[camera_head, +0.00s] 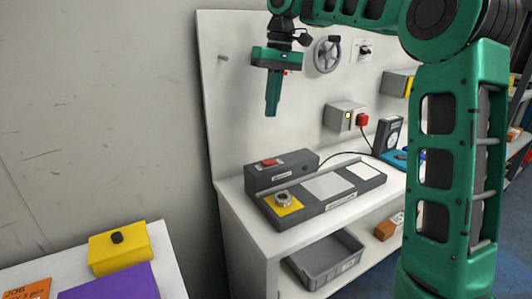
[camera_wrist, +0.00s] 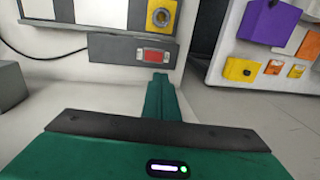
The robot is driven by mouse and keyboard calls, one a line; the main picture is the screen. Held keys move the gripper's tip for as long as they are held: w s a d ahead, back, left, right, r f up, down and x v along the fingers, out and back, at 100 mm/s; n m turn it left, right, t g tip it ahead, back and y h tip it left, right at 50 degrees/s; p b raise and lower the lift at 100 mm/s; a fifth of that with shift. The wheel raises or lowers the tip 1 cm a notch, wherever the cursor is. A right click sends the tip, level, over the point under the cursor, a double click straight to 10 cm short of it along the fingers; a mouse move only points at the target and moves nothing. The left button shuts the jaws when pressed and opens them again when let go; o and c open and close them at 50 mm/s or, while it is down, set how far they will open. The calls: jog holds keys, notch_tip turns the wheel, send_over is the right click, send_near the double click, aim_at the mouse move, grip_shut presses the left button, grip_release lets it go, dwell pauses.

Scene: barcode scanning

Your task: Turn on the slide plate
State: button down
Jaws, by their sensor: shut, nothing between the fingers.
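The slide plate unit stands on the white bench: a long dark base (camera_head: 326,207) carrying a yellow plate with a metal ring (camera_head: 283,203), a grey plate (camera_head: 327,186) and a white plate. Behind it is a dark control box (camera_head: 293,166) with a red rocker switch (camera_head: 269,162) on top. The switch (camera_wrist: 155,55) also shows in the wrist view, just beyond my fingertips. Whether the switch is on cannot be told. My gripper (camera_head: 271,113) points down, shut and empty, in the air above the box and apart from it. Its closed fingers (camera_wrist: 157,80) show in the wrist view.
A white back panel (camera_head: 232,105) rises behind the bench, with a valve wheel (camera_head: 327,54) and a grey box (camera_head: 343,115). A grey bin (camera_head: 327,263) sits on the lower shelf. A separate table at lower left holds a yellow box (camera_head: 119,249) and a purple item (camera_head: 105,284).

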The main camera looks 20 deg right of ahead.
aim_at(268, 161)
jog(key=f, duration=0.4)
jog(key=a+f, duration=0.1)
jog(key=f, duration=0.8)
jog(key=shift+s+a+f, duration=0.25)
jog(key=shift+a, duration=0.15)
jog(key=shift+a+f, duration=0.1)
jog(key=shift+f, duration=0.15)
jog(key=shift+d, duration=0.2)
jog(key=shift+w+d+r, duration=0.15)
jog(key=shift+d+r, duration=0.1)
jog(key=shift+d, duration=0.35)
jog(key=shift+r, duration=0.1)
